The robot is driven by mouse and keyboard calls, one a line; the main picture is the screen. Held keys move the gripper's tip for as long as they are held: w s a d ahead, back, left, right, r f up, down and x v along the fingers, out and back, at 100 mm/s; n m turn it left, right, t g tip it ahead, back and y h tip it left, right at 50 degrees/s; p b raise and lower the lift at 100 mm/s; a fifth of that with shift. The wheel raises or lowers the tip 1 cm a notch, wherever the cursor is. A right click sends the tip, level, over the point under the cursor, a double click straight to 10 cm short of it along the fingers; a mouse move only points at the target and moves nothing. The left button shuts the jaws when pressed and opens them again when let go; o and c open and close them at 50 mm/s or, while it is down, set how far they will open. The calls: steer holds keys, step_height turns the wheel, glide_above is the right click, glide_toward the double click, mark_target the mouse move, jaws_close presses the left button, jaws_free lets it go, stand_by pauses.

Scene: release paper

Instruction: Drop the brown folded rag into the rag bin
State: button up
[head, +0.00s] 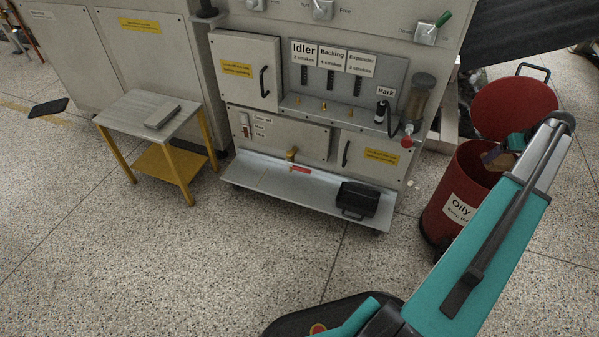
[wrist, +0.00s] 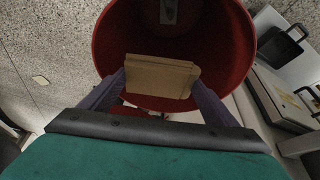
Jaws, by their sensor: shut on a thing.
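The brown folded rag (wrist: 158,77) is a flat tan block in the wrist view. My gripper (wrist: 160,84) is shut on it, with one purple-grey finger at each side. Both are over the open mouth of the red rag bin (wrist: 225,40), whose round wall surrounds the rag in that view. In the head view the bin (head: 437,222) stands on the floor at the right with a white label starting "Oily". Its red lid (head: 513,106) is raised. My gripper (head: 497,155) is at the bin's mouth there, partly hidden by my teal arm. The rag is hard to make out in the head view.
A grey machine with labelled panels (head: 345,70) stands left of the bin. Its low shelf (head: 270,180) carries a black case (head: 357,200). A small table with yellow legs (head: 130,112) holds a grey block (head: 162,115). The speckled floor in front is clear.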

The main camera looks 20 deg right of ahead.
steer(key=shift+f, duration=0.2)
steer(key=o, duration=1.2)
steer(key=shift+r, duration=0.1)
steer(key=p+v, duration=0.4)
steer(key=v, duration=0.9)
steer(key=shift+a+r, duration=0.1)
steer(key=shift+r, duration=0.2)
steer(key=shift+s, duration=0.1)
